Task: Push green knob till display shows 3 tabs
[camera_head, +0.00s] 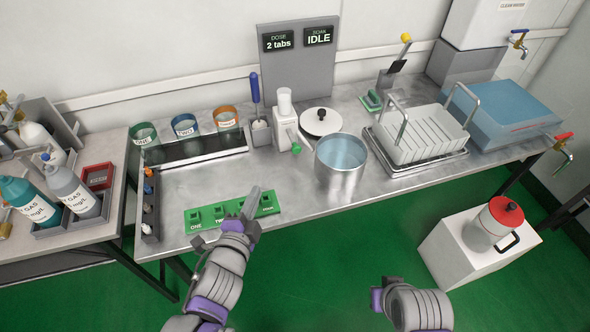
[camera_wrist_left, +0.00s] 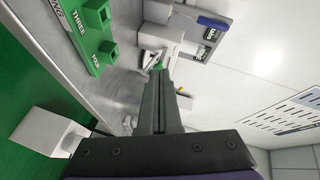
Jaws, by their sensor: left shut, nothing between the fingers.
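The white tablet dispenser (camera_head: 285,122) stands on the steel bench with its green knob (camera_head: 296,148) low on its front. The dose display (camera_head: 278,42) on the grey back panel reads "2 tabs". My left gripper (camera_head: 254,192) is shut and empty over the green labelled strip, nearer the front edge than the knob and apart from it. In the left wrist view its fingers (camera_wrist_left: 158,78) point towards the dispenser (camera_wrist_left: 160,38) and cover part of the knob area. My right gripper (camera_head: 377,299) is low in front of the bench; its jaws do not show clearly.
The green strip (camera_head: 234,210) with several square holders lies under my left gripper. A steel pot (camera_head: 340,182) of blue liquid and a white lid (camera_head: 321,122) stand right of the dispenser. A blue-handled tool (camera_head: 255,88) stands upright on its left. Bench surface before the dispenser is clear.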

